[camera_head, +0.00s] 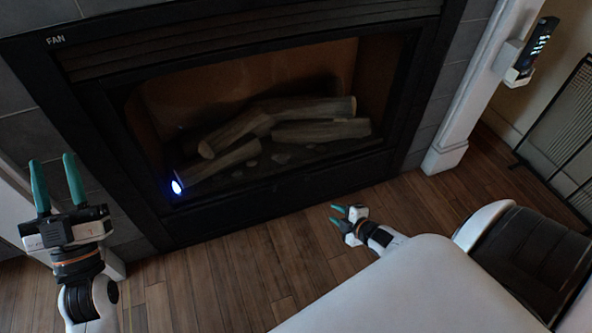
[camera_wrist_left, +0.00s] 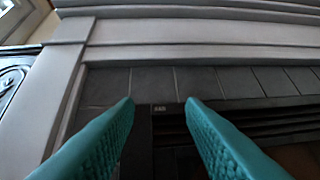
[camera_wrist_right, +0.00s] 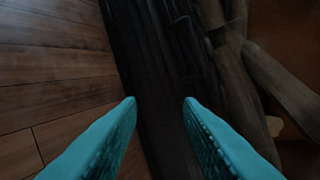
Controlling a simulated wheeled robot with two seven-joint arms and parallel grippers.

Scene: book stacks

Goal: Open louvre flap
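The black fireplace (camera_head: 440,60) has dark louvre slats (camera_head: 250,40) along its top, under a frame marked FAN. The slats also show at the right in the left wrist view (camera_wrist_left: 280,122). A dark lower panel (camera_head: 285,200) runs along its base; I cannot tell which part is the flap. My left gripper (camera_head: 54,166) is open and empty, pointing up at the left of the fireplace. My right gripper (camera_head: 337,214) is open and empty, low before the base panel. In the right wrist view, a dark ridged strip (camera_wrist_right: 150,45) lies ahead of its fingers.
Logs (camera_head: 320,130) and a bright bluish light (camera_head: 177,187) are inside the firebox. A white post (camera_head: 470,100) stands at the right, with a black mesh screen (camera_head: 565,125) beyond it. The wood floor (camera_head: 230,280) is clear in front. Grey tiles surround the fireplace.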

